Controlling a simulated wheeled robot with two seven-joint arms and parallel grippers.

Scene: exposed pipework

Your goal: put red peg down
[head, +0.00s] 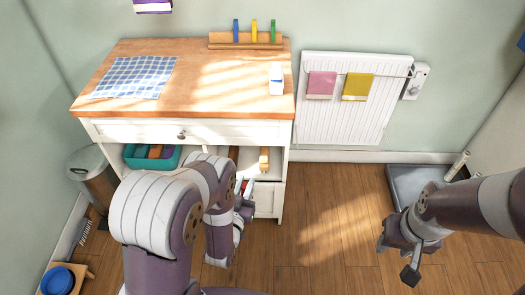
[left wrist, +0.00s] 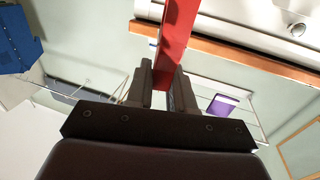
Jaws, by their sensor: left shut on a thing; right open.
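The red peg (left wrist: 176,45) is a long red bar in the left wrist view, held between the two dark fingers of my left gripper (left wrist: 163,85). In the head view my left gripper (head: 243,208) is in front of the cabinet's right side, below the worktop, partly hidden by my arm. Only a small bit of red shows there. A wooden rack (head: 222,41) at the back of the worktop holds a blue peg (head: 236,31), a yellow peg (head: 254,31) and a green peg (head: 272,31), all upright. My right gripper (head: 395,262) is open and empty above the floor at right.
The wooden worktop (head: 200,95) has a blue checked cloth (head: 135,77) at left and a white bottle-like item (head: 276,79) at right. A teal bin (head: 152,158) stands on the shelf below. A radiator (head: 340,122) with towels is on the wall.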

